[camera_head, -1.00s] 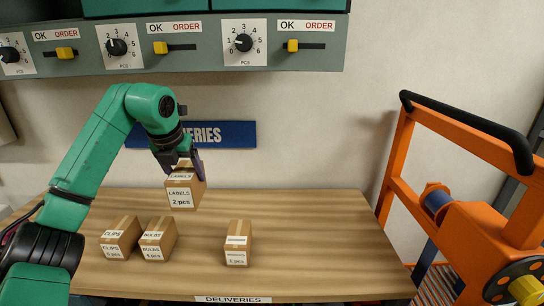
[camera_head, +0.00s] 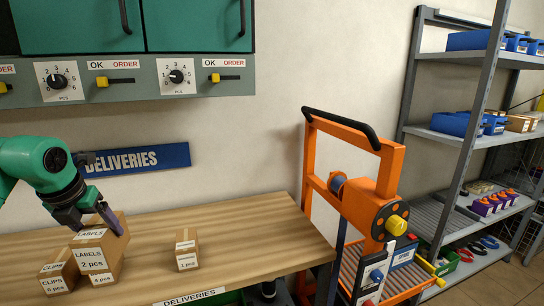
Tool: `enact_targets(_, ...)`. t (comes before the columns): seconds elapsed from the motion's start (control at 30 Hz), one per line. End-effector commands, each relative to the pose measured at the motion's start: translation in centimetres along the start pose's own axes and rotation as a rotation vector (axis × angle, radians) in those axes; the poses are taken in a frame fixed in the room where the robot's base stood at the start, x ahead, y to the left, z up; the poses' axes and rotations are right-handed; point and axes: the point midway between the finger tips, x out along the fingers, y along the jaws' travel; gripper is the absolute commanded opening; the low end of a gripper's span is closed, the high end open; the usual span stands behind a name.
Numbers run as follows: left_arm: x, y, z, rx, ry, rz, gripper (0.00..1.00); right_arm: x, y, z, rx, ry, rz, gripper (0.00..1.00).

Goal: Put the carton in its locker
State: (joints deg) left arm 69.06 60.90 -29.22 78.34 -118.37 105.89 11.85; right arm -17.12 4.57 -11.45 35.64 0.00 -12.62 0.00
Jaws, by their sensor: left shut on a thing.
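My left gripper (camera_head: 92,216) comes in from the left and is shut on a brown carton (camera_head: 96,256) with a label reading "LABELS 2 pcs". The carton is upright in front of the left part of the deliveries table (camera_head: 240,229); whether it clears the table top cannot be told. It partly hides a carton behind it marked "4 pcs" (camera_head: 103,280). Teal lockers (camera_head: 198,25) hang on the wall at the top left, their doors cut off by the frame. No name is readable on them. My right gripper is not in view.
A "CLIPS" carton (camera_head: 59,273) and another small carton (camera_head: 187,250) stand on the table. Dials and yellow sliders line the grey panel (camera_head: 135,81) under the lockers. An orange trolley (camera_head: 365,180) stands right of the table, then a grey shelf rack (camera_head: 445,140).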

Motion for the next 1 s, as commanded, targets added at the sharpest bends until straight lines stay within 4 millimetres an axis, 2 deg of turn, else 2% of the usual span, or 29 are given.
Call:
enact_targets(0.37,3.8,-4.3,-2.4,0.497,0.004,-0.207,0.07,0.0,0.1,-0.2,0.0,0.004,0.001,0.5)
enact_targets(0.57,6.5,-7.4,-4.8,0.882,0.003,-0.371,0.07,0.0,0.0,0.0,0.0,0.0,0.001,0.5)
enact_targets(0.77,10.1,-11.5,-9.2,1.474,0.003,-0.622,0.07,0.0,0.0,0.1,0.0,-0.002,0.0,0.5)
enact_targets(1.0,13.9,-15.7,-17.0,2.293,0.003,-0.958,0.07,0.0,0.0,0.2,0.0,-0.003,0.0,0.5)
